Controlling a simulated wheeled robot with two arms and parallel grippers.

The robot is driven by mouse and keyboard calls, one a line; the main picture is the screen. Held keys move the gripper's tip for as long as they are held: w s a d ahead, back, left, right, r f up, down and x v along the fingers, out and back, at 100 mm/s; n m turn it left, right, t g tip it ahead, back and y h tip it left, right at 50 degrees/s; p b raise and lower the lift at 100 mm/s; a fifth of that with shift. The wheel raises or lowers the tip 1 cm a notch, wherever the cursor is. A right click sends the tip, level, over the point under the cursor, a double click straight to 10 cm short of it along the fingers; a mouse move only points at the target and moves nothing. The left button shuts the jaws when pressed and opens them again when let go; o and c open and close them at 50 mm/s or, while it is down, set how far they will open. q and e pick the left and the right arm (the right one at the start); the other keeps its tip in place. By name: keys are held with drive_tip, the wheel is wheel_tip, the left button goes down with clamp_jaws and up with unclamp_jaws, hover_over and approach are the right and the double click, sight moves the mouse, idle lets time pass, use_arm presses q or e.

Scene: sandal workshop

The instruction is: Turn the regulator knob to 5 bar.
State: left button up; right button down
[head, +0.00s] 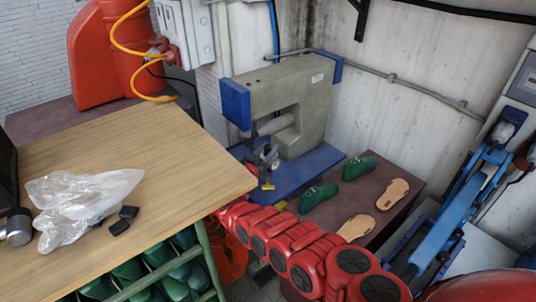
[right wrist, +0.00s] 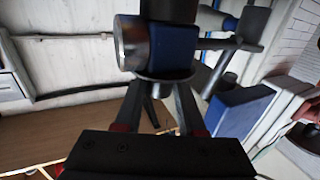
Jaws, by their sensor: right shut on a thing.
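The regulator (right wrist: 172,47) fills the top middle of the right wrist view as a blue body with a round grey part (right wrist: 131,43), likely its gauge seen edge-on, on its left. My right gripper (right wrist: 160,86) is just below it, its two fingers shut on the knob (right wrist: 165,77) at the regulator's underside. Only a grey rim of the knob shows. In the head view, the red right arm reaches to my right gripper (head: 265,161) beside the sewing-type machine, where the regulator is small. The gauge reading cannot be made out. My left gripper is not in view.
The grey and blue machine (head: 299,95) stands close behind my right gripper. Green lasts (head: 359,167) and tan soles (head: 392,193) lie on the bench to its right. A wooden table (head: 170,150) with a plastic bag (head: 80,200) is at left.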

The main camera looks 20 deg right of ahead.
drive_tip(key=shift+f, duration=0.2)
idle(0.3)
drive_tip(key=c, duration=0.9)
unclamp_jaws()
drive_tip(key=o, duration=0.4)
drive_tip(key=shift+r, duration=0.1)
